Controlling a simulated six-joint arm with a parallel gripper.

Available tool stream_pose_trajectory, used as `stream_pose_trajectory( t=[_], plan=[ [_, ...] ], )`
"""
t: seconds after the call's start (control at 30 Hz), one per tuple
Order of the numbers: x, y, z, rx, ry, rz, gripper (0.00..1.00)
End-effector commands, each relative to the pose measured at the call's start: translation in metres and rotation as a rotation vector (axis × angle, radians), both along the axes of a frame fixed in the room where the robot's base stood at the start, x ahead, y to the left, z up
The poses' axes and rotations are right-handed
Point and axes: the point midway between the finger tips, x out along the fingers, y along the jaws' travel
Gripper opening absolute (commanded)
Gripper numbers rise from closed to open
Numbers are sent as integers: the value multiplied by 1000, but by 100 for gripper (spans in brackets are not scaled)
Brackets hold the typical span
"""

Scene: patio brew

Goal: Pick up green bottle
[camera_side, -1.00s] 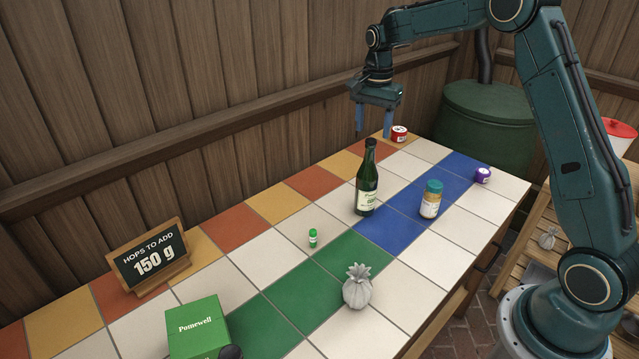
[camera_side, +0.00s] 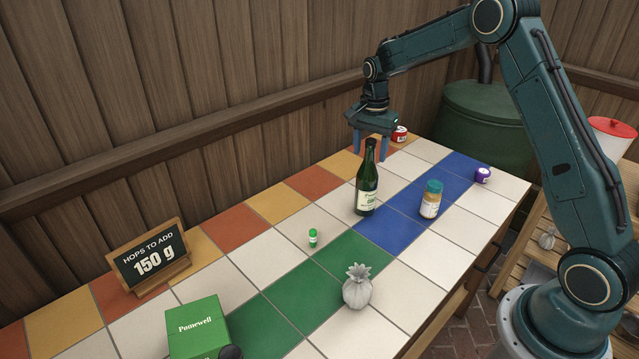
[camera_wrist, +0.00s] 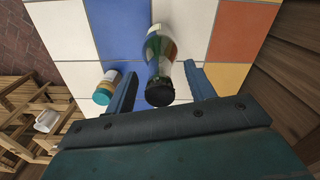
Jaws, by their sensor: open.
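The green bottle (camera_side: 367,184) stands upright on the tiled table, with a dark cap and a pale label. My gripper (camera_side: 371,156) points down at the height of the bottle's neck, and its fingers show on both sides of the bottle top in the side view. In the wrist view the bottle (camera_wrist: 160,56) appears between the two open fingers (camera_wrist: 162,88), with its dark cap close to the palm. I see a gap on each side of the cap, and no finger is shut on it.
A jar with a teal lid (camera_side: 431,199) stands right of the bottle. A red tin (camera_side: 399,134) is behind it and a purple one (camera_side: 482,175) farther right. A small green-capped vial (camera_side: 312,238), a grey pineapple figure (camera_side: 357,287), a green box (camera_side: 197,327) and a sign (camera_side: 149,257) are nearer.

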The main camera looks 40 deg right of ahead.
Motion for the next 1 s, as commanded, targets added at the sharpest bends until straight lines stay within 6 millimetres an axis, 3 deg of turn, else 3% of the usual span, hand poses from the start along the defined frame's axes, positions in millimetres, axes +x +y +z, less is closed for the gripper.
stream_pose_trajectory(
  t=[0.53,0.57,0.83,1.0],
  plan=[
    [0,0,-3,0,0,0,54],
    [0,0,-3,0,0,0,52],
    [0,0,-3,0,0,0,0],
    [0,0,-3,0,0,0,0]
  ],
)
